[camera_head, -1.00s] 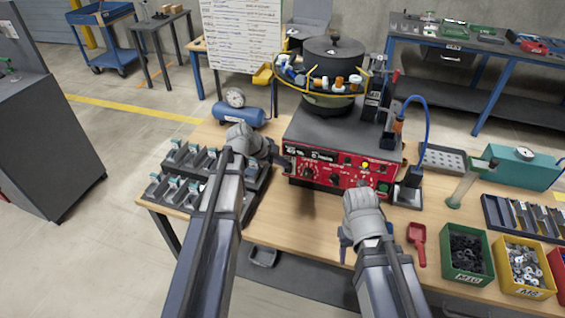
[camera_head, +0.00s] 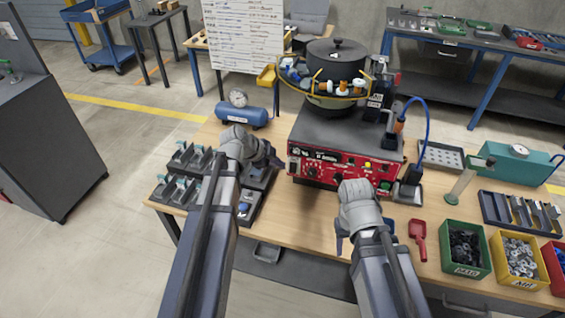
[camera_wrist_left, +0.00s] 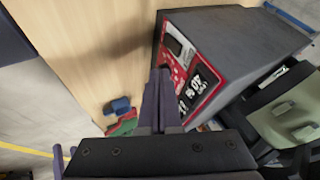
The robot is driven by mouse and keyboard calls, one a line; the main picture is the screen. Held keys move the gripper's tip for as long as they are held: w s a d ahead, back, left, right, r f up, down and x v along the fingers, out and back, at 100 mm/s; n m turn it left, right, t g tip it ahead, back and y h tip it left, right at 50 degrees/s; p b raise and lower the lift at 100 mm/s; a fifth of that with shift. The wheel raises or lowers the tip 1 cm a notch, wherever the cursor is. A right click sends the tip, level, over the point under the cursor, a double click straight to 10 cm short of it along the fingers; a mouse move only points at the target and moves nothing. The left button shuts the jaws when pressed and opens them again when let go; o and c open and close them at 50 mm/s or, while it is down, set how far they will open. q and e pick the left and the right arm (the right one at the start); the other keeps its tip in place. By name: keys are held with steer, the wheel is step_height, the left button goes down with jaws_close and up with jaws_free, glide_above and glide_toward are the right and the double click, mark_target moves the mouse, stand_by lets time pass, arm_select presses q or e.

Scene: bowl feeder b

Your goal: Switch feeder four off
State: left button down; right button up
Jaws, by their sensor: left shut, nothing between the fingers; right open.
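The feeder is a dark box with a red front panel (camera_head: 335,168) of knobs, buttons and a lit yellow lamp, with a dark bowl (camera_head: 337,70) on top. Its labels are too small to read surely. My left gripper (camera_head: 277,160) is shut and empty, at the left end of the panel. In the left wrist view its fingers (camera_wrist_left: 160,82) point at the red panel (camera_wrist_left: 185,65) and overlap its edge; contact cannot be told. My right gripper (camera_head: 341,238) is open, over the table in front of the panel, and its hand hides part of the panel's lower right.
Trays with grey slots (camera_head: 185,180) lie left of the feeder, a blue air tank (camera_head: 240,115) behind them. On the right are a red scoop (camera_head: 418,238), green (camera_head: 464,250) and yellow (camera_head: 517,265) bins and a teal box (camera_head: 515,165). Bare tabletop lies before the panel.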

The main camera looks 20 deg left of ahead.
arm_select(q)
steer(key=w+p+v, duration=0.1)
steer(key=p+v, duration=0.3)
steer(key=v, duration=0.2)
steer(key=shift+r, duration=0.3)
steer(key=s+d+f+n+g+y, duration=0.2)
steer(key=s+d+n, duration=0.4)
steer(key=s, duration=0.3)
steer(key=s+d+f+n+g+y, duration=0.2)
steer(key=s+d+n+g+y, duration=0.2)
steer(key=s+d+n, duration=0.3)
steer(key=s+d, duration=0.2)
steer(key=s, duration=0.1)
steer(key=shift+s+d+f+y, duration=0.2)
steer(key=shift+d+f+y, duration=0.05)
steer(key=shift+f+y, duration=0.1)
